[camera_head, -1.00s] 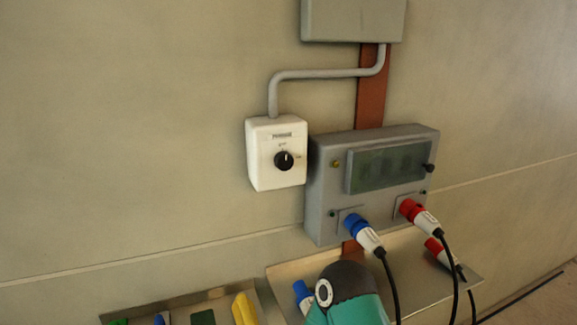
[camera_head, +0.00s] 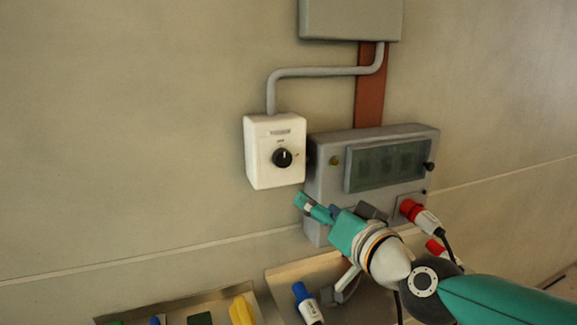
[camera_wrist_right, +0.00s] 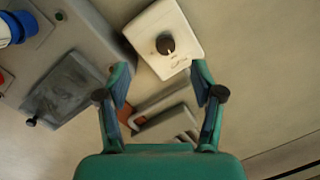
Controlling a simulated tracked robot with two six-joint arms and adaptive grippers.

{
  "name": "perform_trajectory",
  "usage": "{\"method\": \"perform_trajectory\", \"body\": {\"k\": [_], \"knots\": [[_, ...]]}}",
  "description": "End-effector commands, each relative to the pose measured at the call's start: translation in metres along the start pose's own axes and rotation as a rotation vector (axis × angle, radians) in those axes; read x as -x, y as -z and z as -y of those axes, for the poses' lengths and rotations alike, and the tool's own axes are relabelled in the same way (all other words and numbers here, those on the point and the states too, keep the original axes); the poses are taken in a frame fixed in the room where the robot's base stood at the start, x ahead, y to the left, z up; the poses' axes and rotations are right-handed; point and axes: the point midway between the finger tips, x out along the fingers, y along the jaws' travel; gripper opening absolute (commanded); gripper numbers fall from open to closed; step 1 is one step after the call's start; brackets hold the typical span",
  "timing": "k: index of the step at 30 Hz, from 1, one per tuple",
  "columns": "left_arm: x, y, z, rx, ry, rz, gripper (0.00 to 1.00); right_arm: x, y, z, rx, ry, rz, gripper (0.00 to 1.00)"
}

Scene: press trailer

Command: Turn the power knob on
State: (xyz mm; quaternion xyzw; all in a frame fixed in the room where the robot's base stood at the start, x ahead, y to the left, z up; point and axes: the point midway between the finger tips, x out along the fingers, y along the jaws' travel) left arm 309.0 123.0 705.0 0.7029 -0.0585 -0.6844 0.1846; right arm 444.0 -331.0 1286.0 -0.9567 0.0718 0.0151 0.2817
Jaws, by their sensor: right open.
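The power knob (camera_head: 282,158) is a round black knob with a light mark, on the front of a white box (camera_head: 257,174) on the wall. It also shows in the right wrist view (camera_wrist_right: 166,44), on the white box (camera_wrist_right: 184,20) beyond my fingers. My right gripper (camera_head: 303,203) is below and slightly right of the white box in the head view, apart from the knob. In the right wrist view the right gripper (camera_wrist_right: 160,82) is open and empty, its two fingers spread, with the knob ahead between their directions. My left gripper is not in view.
A grey socket panel (camera_head: 320,190) with a dark window stands right of the white box. A red plug (camera_head: 420,214) with a black cable sits in it. A grey conduit (camera_head: 320,72) runs up from the box. Below are metal trays with a blue plug (camera_head: 306,302) and a yellow item (camera_head: 242,311).

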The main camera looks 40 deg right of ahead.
Motion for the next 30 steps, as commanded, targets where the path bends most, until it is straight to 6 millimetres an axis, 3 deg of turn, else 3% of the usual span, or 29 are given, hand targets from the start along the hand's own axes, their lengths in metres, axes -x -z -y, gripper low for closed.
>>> {"method": "perform_trajectory", "body": {"k": [3,8,17,30], "knots": [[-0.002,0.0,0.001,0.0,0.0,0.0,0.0,0.017,0.023,0.005,-0.017,0.018,-0.058,0.67],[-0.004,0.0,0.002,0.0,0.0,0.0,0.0,0.012,0.029,0.006,-0.02,0.021,-0.072,0.67],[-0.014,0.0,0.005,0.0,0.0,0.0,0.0,-0.041,0.03,0.006,-0.018,0.02,-0.068,0.67],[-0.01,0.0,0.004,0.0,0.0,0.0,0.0,-0.128,0.039,0.009,-0.018,0.02,-0.07,0.67]]}}
